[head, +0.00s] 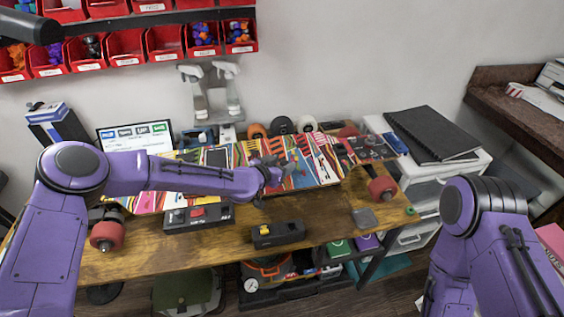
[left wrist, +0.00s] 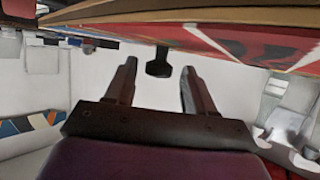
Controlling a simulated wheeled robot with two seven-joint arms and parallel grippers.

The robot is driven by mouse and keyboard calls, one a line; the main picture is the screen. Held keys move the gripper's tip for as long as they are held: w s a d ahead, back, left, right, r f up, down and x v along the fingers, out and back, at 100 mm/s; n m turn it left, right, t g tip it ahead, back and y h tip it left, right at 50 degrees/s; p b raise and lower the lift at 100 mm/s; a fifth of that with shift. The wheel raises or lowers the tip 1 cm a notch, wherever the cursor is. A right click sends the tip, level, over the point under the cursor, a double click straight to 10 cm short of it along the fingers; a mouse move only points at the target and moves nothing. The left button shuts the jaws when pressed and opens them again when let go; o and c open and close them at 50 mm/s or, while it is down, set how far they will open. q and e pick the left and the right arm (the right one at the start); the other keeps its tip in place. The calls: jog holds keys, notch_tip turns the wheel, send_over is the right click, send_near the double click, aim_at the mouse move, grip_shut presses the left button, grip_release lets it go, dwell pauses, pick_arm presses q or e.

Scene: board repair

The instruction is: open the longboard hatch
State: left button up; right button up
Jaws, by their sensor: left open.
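The longboard (head: 315,168), with a bright multicoloured deck, lies across the workbench with red wheels at its ends. My left gripper (head: 277,172) is at the middle of the board, open and with nothing between its fingers. In the left wrist view the open fingers (left wrist: 158,88) point toward the board's edge (left wrist: 250,38), which fills the top. A small dark knob-like piece (left wrist: 158,66) shows between and beyond the fingertips; I cannot tell whether it belongs to the hatch. I cannot make out the hatch outline. My right arm shows at the right, but its gripper is out of view.
On the wooden bench (head: 330,215), a black device with a red part (head: 198,217) and a black-and-yellow tool (head: 278,234) lie in front of the board. Loose wheels (head: 282,125) stand behind it. A black notebook (head: 432,135) lies at the right. Red bins (head: 127,46) hang above.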

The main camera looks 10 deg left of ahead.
pick_arm(q)
jog(key=shift+d+r, duration=0.1)
jog(key=shift+d, duration=0.05)
grip_shut()
jog(key=shift+w+r+g+p, duration=0.15)
jog(key=shift+r+g+p, duration=0.15)
jog(key=shift+r+p, duration=0.35)
jog(key=r+p, duration=0.1)
jog(key=w+n+g+p, duration=0.1)
jog(key=r+p, duration=0.1)
jog(key=shift+w+a+r+g+p, duration=0.15)
jog(key=shift+a+r+g+p, duration=0.05)
jog(key=shift+r+g+p, duration=0.2)
jog(key=shift+w+a+r+n+g+p, duration=0.25)
jog(key=shift+w+r+n+g+p, duration=0.35)
jog(key=shift+r+g+p, duration=0.15)
jog(key=shift+w+a+r+n+g+h, duration=0.15)
jog(key=shift+w+r+n+g, duration=0.05)
jog(key=shift+w+r+g, duration=0.2)
jog(key=shift+w+a+r+n+g+h, duration=0.1)
jog(key=shift+w+r+n+g+h, duration=0.15)
jog(key=shift+g, duration=0.2)
jog(key=shift+f, duration=0.1)
